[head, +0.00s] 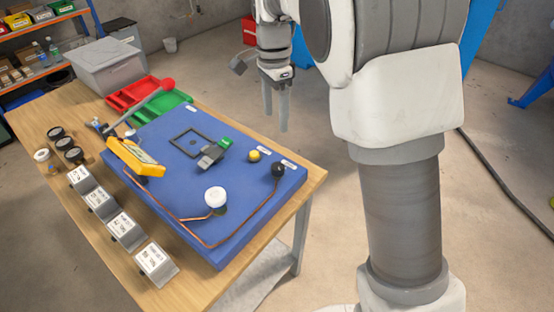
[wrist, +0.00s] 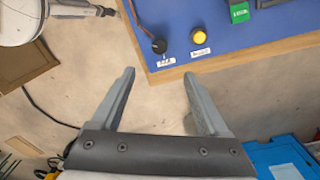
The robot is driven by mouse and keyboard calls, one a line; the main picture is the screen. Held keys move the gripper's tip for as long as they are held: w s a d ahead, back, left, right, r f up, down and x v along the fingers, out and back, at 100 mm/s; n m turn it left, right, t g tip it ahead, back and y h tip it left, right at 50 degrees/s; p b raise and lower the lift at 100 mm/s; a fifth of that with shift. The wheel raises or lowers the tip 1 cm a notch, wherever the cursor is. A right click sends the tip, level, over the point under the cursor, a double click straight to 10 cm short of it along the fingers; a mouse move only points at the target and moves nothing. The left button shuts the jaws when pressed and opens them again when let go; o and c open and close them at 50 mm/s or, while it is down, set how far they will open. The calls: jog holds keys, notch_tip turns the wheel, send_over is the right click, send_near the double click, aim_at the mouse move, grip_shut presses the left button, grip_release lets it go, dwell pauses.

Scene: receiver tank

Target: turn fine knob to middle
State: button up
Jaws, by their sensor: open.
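A black round knob (head: 278,169) stands at the right corner of the blue panel (head: 170,150), with a small white label beside it. A yellow round knob (head: 254,155) stands next to it with its own label. Both show in the wrist view, the black knob (wrist: 159,46) nearer the panel corner and the yellow knob (wrist: 197,37) to its right. The label lettering is too small to read surely, and I cannot tell either knob's setting. My gripper (head: 276,112) is open and empty, apart from both knobs. In the wrist view its fingertips (wrist: 159,73) point toward the panel edge.
The panel lies on a wooden table (head: 60,120). Several labelled blocks line the left.

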aim_at(277, 166)
jog(key=f, duration=0.5)
jog(key=f+b, duration=0.1)
jog(key=f, duration=0.4)
jog(key=f+b, duration=0.1)
jog(key=f, duration=0.5)
jog(key=shift+s+d, duration=0.15)
jog(key=shift+s, duration=0.1)
grip_shut()
